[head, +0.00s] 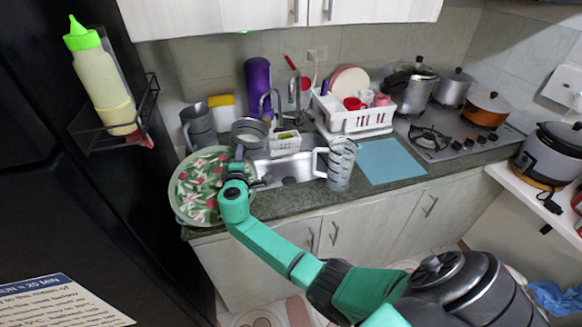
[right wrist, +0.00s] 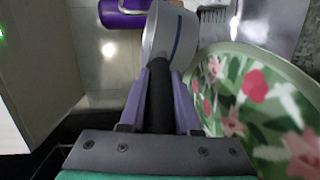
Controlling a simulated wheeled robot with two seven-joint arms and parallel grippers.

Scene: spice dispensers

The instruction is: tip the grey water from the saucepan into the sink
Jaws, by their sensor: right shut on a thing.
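The saucepan (head: 249,130) is a small grey pan at the left end of the sink (head: 292,169), behind my right gripper (head: 240,172). In the right wrist view its pale side with a dark blue band (right wrist: 172,36) and its black handle show. My right gripper (right wrist: 160,100) is shut on that black handle, with its purple fingers on either side. The pan looks roughly upright in the head view; I cannot make out the water in it. The sink basin is partly hidden by my gripper. My left gripper is not in view.
A floral green plate or tray (head: 190,190) lies left of my gripper. A grey jug (head: 198,127) and purple bottle (head: 258,88) stand behind. The tap (head: 293,92), a white dish rack (head: 352,118) and a patterned pitcher (head: 340,165) border the sink. A blue mat (head: 391,161) is bare.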

